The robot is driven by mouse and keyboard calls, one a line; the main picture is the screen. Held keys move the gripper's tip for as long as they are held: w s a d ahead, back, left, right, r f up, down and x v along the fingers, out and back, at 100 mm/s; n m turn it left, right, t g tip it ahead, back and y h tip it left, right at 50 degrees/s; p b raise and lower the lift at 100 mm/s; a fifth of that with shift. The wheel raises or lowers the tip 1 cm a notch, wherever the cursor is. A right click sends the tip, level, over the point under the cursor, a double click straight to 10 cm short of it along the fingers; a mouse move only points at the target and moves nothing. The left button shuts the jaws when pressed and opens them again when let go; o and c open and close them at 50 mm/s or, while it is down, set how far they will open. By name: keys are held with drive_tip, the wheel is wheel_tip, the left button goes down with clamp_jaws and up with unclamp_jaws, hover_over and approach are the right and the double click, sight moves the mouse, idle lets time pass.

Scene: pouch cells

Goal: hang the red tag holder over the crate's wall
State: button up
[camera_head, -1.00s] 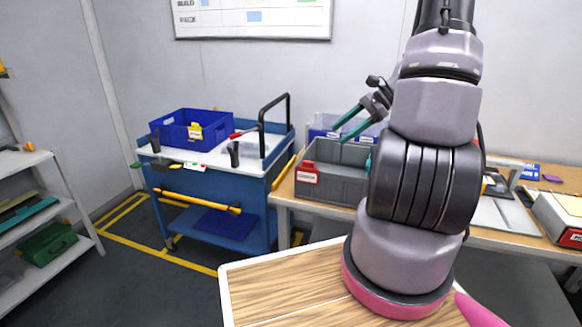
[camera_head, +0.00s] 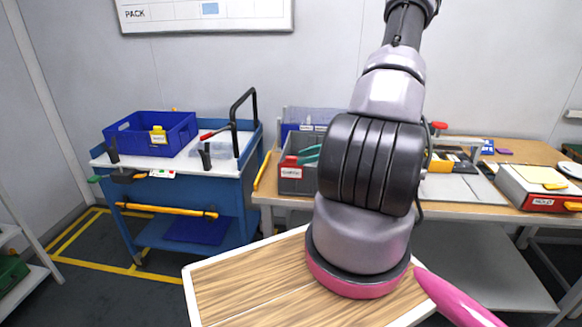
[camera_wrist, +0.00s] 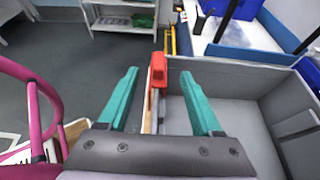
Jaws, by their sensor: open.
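The grey crate (camera_head: 300,145) stands on the wooden bench, and its inside shows in the wrist view (camera_wrist: 238,100). The red tag holder (camera_head: 288,162) with a white label is at the top of the crate's near wall, toward the left corner, label facing out. In the wrist view the holder (camera_wrist: 158,68) sits on the wall's rim, seen from above. My gripper (camera_wrist: 161,76) is open, its two teal fingers on either side of the wall line and the holder, with gaps on both sides. In the head view my arm hides most of the gripper; teal shows at the crate.
A blue cart (camera_head: 190,190) with a blue bin (camera_head: 150,133) and a black handle stands left of the bench. Right on the bench (camera_head: 520,158) are a grey board and a red-and-white box (camera_head: 540,188). A wooden-topped surface (camera_head: 250,290) lies in front.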

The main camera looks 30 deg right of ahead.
sight(292, 157)
drive_tip(key=x, duration=0.5)
drive_tip(key=shift+a+r, duration=0.15)
clamp_jaws()
drive_tip(key=shift+r, duration=0.1)
